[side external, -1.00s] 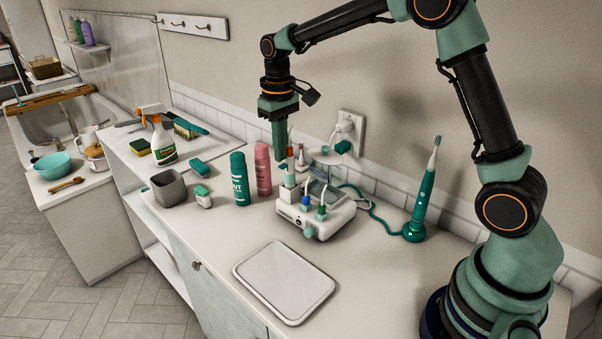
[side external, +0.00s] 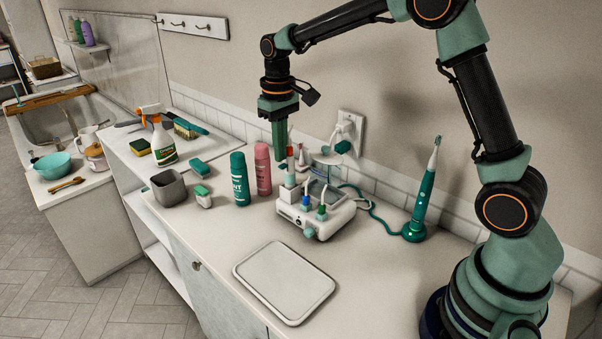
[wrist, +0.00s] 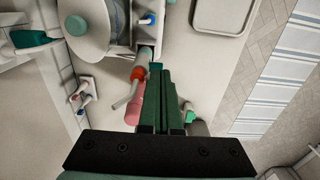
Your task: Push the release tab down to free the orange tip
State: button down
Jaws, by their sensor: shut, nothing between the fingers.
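The orange tip (side external: 290,152) stands upright on the left side of a white device (side external: 318,218) on the counter. In the wrist view, its orange ring (wrist: 139,73) and pale nozzle (wrist: 124,99) show just left of my fingers. My gripper (side external: 281,158) points down behind and beside the tip, above the device's back left. In the wrist view, my gripper (wrist: 160,70) is shut and empty, its fingertips close to the orange ring; whether they touch is unclear. I cannot pick out the release tab with certainty.
A teal toothbrush (side external: 424,198) stands right. A white tray (side external: 284,283) lies in front, with clear counter around it.

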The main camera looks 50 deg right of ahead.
aim_at(283, 167)
jog(key=shift+f, duration=0.95)
dwell(0.6)
jog(key=shift+r, duration=3.55)
jog(key=s+r+t, duration=0.3)
jog(key=s+r, duration=0.2)
jog(key=s, duration=0.4)
jog(key=s+f+t, duration=0.2)
jog(key=s, duration=0.7)
jog(key=shift+s+a+f+t, duration=0.2)
jog(key=shift+s+a+t, duration=0.1)
jog(key=shift+s+a, duration=0.05)
